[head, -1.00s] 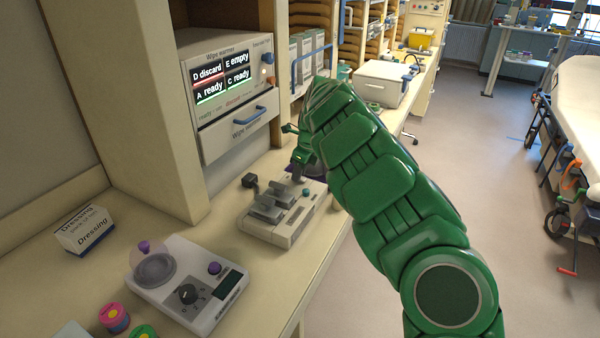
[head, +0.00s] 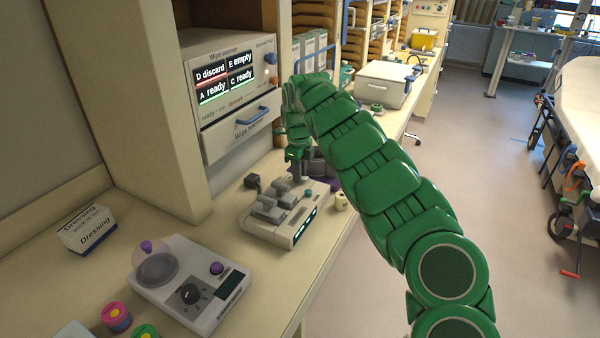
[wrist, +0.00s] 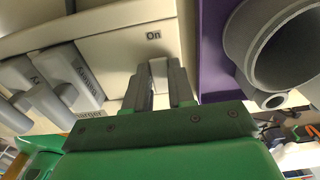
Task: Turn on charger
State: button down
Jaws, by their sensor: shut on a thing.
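The charger (head: 268,233) is a pale box on the counter, with grey battery-like blocks in its top and lit displays (head: 306,228) on its front edge. My gripper (head: 297,178) points down at the charger's far end. In the wrist view, my gripper (wrist: 160,76) has its two dark fingers either side of a small pale switch (wrist: 158,69), just below the word "On". The fingers are shut on this switch. The switch is hidden by the gripper in the head view.
A purple-based thing with a grey cylinder (wrist: 285,45) stands close beside the charger. A device with a clear dome (head: 205,295) is nearer on the counter.

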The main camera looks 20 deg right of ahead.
jog(key=shift+a+f, duration=0.1)
jog(key=shift+a, duration=0.1)
jog(key=c, duration=1)
grip_release()
jog(key=shift+d, duration=0.1)
jog(key=shift+o, duration=0.2)
jog(key=shift+r, duration=0.2)
jog(key=shift+w+r, duration=0.15)
jog(key=shift+r, duration=3.6)
